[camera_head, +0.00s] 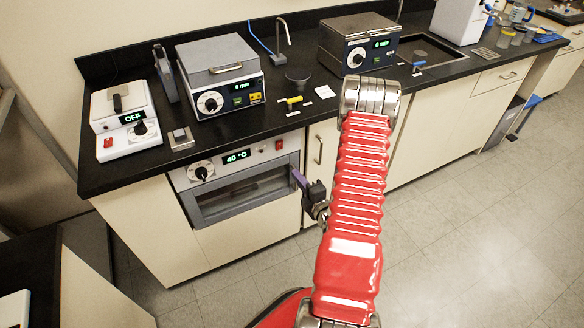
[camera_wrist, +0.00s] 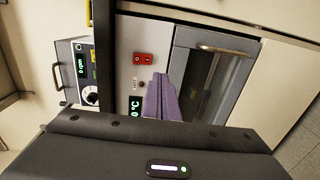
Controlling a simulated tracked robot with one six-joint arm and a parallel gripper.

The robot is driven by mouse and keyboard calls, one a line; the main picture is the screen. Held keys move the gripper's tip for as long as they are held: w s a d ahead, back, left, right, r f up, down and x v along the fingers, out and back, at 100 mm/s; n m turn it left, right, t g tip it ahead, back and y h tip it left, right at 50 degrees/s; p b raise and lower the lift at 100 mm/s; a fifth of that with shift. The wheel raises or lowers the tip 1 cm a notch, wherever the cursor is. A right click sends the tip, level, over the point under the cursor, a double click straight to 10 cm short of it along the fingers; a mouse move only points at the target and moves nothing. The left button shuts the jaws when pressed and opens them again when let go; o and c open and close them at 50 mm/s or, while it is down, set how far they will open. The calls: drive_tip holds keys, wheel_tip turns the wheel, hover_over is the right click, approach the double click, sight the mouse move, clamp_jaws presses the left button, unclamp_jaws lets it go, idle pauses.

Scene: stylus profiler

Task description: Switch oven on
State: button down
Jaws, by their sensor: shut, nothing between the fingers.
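The oven (camera_head: 246,208) is built into the front of the bench, with a window door and a control panel above it. Its panel has a lit green display reading 40 °C (camera_head: 237,157), a round knob (camera_head: 201,173) and a small red switch (camera_head: 279,145). The wrist view shows the red rocker switch (camera_wrist: 143,58) and part of the lit display (camera_wrist: 135,106). My gripper (camera_head: 295,173) has purple fingers, shut and empty, in front of the oven's right end. In the wrist view the fingertips (camera_wrist: 159,76) point toward the panel near the switch; contact cannot be told.
The black benchtop (camera_head: 240,136) overhangs the oven. On it stand a white hotplate-like device reading OFF (camera_head: 124,120), a centrifuge-like box reading 0 rpm (camera_head: 217,78) and a timer box (camera_head: 358,42). A cabinet handle (camera_head: 318,150) is right of the oven. Open floor lies in front.

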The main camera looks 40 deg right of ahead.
drive_tip(key=shift+f+v, duration=0.2)
drive_tip(key=shift+v, duration=0.6)
drive_tip(key=shift+f+v, duration=0.15)
drive_tip(key=shift+v, duration=0.6)
drive_tip(key=s+f+m+g+y, duration=0.2)
drive_tip(key=s+f+m+g, duration=0.75)
drive_tip(key=f, duration=0.35)
drive_tip(key=s+a+r+m+y, duration=0.1)
drive_tip(key=a+r, duration=1)
drive_tip(key=r, duration=0.4)
drive_tip(key=s+a+r+m, duration=0.1)
drive_tip(key=a+r+m, duration=0.1)
drive_tip(key=a+r, duration=0.9)
drive_tip(key=s+a+r+m+g+y, duration=0.1)
drive_tip(key=a+r+m, duration=0.1)
drive_tip(key=a+r, duration=0.9)
wheel_tip(320, 180, up, 8)
drive_tip(key=shift+y, duration=0.3)
